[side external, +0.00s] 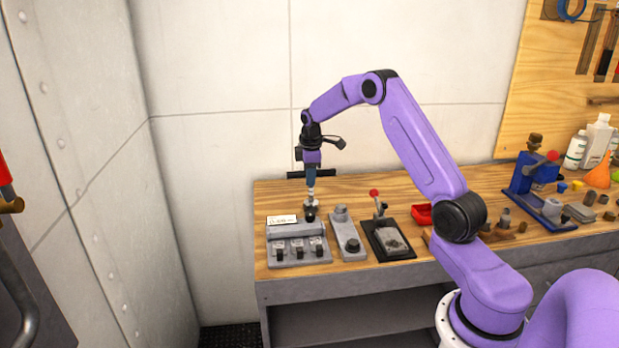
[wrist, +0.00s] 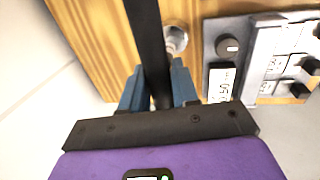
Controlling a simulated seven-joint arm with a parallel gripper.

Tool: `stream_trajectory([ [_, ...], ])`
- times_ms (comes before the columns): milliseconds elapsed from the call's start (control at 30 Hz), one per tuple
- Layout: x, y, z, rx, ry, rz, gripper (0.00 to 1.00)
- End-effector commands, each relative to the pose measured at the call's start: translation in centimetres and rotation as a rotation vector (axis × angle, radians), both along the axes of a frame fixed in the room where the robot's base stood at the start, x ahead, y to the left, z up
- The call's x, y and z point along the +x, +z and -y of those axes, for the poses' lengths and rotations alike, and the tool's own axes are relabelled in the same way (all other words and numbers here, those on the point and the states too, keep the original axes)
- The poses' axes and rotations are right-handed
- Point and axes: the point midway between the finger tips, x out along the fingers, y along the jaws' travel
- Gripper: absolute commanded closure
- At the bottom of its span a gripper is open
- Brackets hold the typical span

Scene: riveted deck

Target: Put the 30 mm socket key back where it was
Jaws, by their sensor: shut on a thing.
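My gripper (side external: 311,184) points down over the back left of the bench, beside the grey instrument. Its blue fingers also show in the wrist view (wrist: 159,92). They are shut on what looks like the socket key, whose black crossbar (wrist: 146,38) passes between the fingertips; a dark bar also shows behind the fingers in the side view (side external: 326,174). A pale metal shaft shows under the fingers in the side view. A round silver part (wrist: 176,38) shows beside the bar in the wrist view; I cannot tell whether it belongs to the key. No size marking is readable.
The grey instrument (side external: 298,254) has a display and several black knobs. To its right stand a grey block (side external: 345,232), a black-based fixture with a red-tipped lever (side external: 388,240) and a red bin (side external: 421,214). A blue press (side external: 523,178) and small parts crowd the right.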

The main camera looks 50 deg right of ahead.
Motion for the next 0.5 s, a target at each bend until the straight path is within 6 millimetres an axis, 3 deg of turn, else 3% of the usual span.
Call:
stream_trajectory([
  [100, 0.07, -0.86, -0.03, -0.002, 0.002, 0.003, 1.00],
  [467, 0.08, -1.19, -0.07, -0.001, 0.001, 0.003, 1.00],
  [500, 0.05, -1.20, -0.08, 0.000, 0.001, 0.001, 0.57],
])
